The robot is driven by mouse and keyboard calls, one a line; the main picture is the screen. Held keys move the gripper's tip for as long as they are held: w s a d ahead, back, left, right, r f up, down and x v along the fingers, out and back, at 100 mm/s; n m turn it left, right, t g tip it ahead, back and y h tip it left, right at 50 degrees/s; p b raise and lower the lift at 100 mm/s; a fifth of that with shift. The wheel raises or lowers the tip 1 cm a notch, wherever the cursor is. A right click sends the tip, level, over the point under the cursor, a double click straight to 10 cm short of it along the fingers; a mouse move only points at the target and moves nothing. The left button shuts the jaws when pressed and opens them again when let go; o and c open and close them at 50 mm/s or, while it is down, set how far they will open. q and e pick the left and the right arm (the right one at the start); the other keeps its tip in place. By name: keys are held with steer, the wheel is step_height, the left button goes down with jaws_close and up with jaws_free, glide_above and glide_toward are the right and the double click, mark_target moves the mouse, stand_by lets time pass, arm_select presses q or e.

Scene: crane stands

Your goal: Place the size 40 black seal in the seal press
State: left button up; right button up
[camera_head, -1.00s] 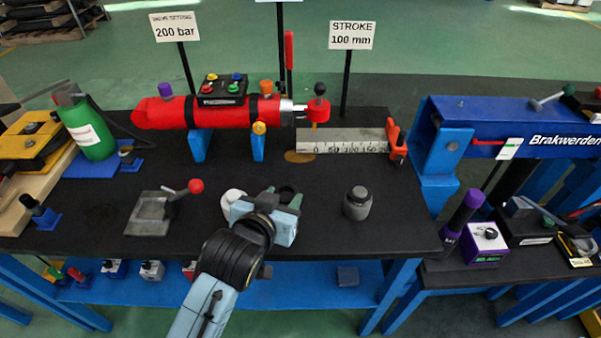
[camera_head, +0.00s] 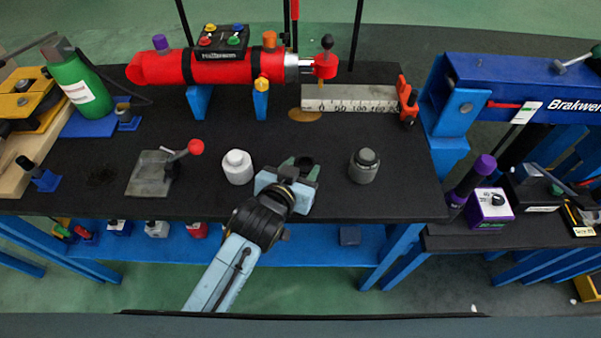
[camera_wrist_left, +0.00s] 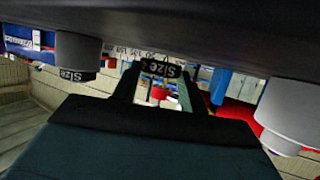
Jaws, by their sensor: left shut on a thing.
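My left gripper (camera_head: 300,170) is over the front of the black table, between a white jar-shaped piece and a grey one. It is shut on a black ring-like seal (camera_head: 304,163). In the left wrist view, the seal (camera_wrist_left: 160,68) sits between the fingers and shows the word "Size"; its number is not readable. A grey plate with a red-knobbed lever (camera_head: 150,174), which may be the seal press, stands to the left on the table. My right gripper is not in view.
The white piece (camera_head: 237,167) is close left of the gripper and the grey piece (camera_head: 364,167) is to its right. A red cylinder (camera_head: 220,68) and ruler (camera_head: 350,98) lie behind. The table middle is mostly clear.

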arm_select(q)
steer(key=shift+f, duration=0.5)
steer(key=shift+f, duration=0.15)
steer(key=o, duration=1)
